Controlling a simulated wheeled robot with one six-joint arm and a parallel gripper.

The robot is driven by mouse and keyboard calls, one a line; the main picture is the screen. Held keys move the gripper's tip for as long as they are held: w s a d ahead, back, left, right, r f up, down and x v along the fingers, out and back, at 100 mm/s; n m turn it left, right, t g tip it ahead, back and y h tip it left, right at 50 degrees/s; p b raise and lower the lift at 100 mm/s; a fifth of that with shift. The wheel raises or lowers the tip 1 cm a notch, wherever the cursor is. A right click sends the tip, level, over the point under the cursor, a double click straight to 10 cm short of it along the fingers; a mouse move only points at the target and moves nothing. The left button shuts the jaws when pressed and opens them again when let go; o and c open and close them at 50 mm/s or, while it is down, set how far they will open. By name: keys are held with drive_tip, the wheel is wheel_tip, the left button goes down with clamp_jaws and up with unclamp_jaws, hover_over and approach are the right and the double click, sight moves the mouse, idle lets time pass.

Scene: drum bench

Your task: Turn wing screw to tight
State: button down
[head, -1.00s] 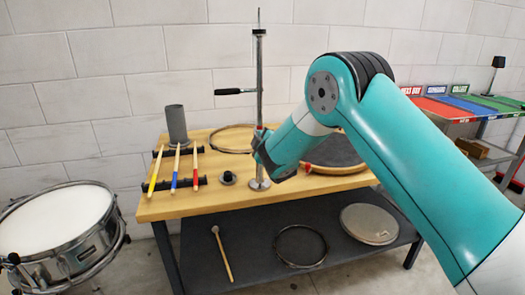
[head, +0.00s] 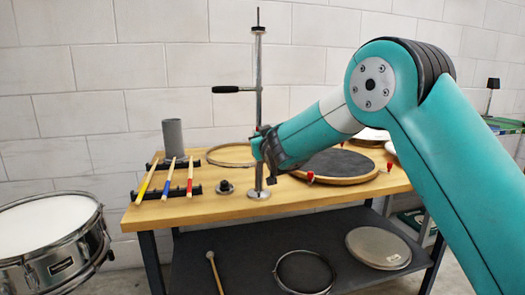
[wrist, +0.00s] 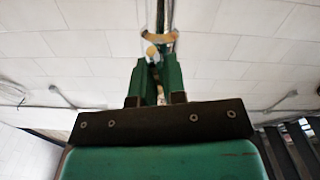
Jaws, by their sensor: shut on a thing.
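The upright metal stand (head: 259,75) rises from a round base on the wooden bench (head: 225,207). My gripper (head: 264,150) is at the lower part of its post, and the arm comes in from the right. In the wrist view, my green gripper fingers (wrist: 155,75) are shut on a small tan and pale piece, apparently the wing screw (wrist: 153,52), in front of the post. An orange-tan part (wrist: 160,37) shows just beyond the fingertips. The wing screw is mostly hidden by my gripper in the head view, so its turn angle cannot be told.
A black-handled crank (head: 235,89) sticks out left from the post above. Drumsticks (head: 170,178) lie on a black rack, beside a grey cylinder (head: 173,137). A round dark pad (head: 335,165) lies right of my gripper. A snare drum (head: 50,240) stands at left.

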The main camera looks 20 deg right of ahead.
drive_tip(key=shift+d+f+m+b, duration=0.1)
drive_tip(key=shift+f+m+b, duration=0.15)
drive_tip(key=shift+m+b, duration=0.7)
drive_tip(key=c, duration=1.3)
unclamp_jaws()
drive_tip(key=shift+o, duration=0.6)
drive_tip(key=shift+r, duration=0.15)
drive_tip(key=s+b, duration=0.2)
drive_tip(key=s, duration=1.5)
drive_tip(key=shift+s+b, duration=0.2)
drive_tip(key=shift+b, duration=0.1)
